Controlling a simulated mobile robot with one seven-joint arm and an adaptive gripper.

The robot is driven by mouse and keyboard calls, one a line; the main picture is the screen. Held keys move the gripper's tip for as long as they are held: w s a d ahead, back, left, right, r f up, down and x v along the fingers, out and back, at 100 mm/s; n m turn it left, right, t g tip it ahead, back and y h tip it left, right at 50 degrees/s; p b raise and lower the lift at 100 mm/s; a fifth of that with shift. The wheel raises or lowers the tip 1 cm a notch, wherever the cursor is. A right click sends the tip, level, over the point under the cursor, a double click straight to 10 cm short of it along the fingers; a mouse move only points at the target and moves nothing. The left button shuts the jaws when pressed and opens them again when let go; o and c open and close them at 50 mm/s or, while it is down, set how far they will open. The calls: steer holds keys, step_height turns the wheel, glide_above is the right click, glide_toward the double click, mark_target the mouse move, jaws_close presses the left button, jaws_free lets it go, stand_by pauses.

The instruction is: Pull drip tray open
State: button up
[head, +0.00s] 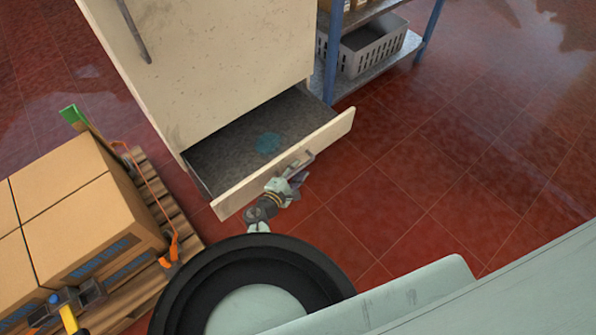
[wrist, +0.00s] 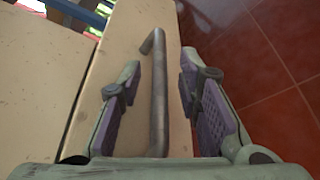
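The drip tray is a low drawer with a cream front panel (head: 333,132) and a grey inside (head: 225,155); it stands out from the bottom of a cream cabinet (head: 215,65). A teal patch shows on its floor. A grey bar handle (wrist: 158,95) is fixed to the front panel, which also shows in the wrist view (wrist: 115,60). My gripper (head: 291,178) is at the handle, in front of the panel. In the wrist view my gripper (wrist: 162,110) has its purple-padded fingers on either side of the bar, with a gap on both sides.
A pallet (head: 185,208) with cardboard boxes (head: 90,215) stands at the left, near the tray's left corner. A blue-framed shelf (head: 331,60) with a grey basket (head: 370,48) is right of the cabinet. The red tiled floor (head: 440,150) is clear at the right.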

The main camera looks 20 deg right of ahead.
steer(key=shift+w+d, duration=0.2)
steer(key=shift+c, duration=0.3)
jaws_close()
stand_by(0.6)
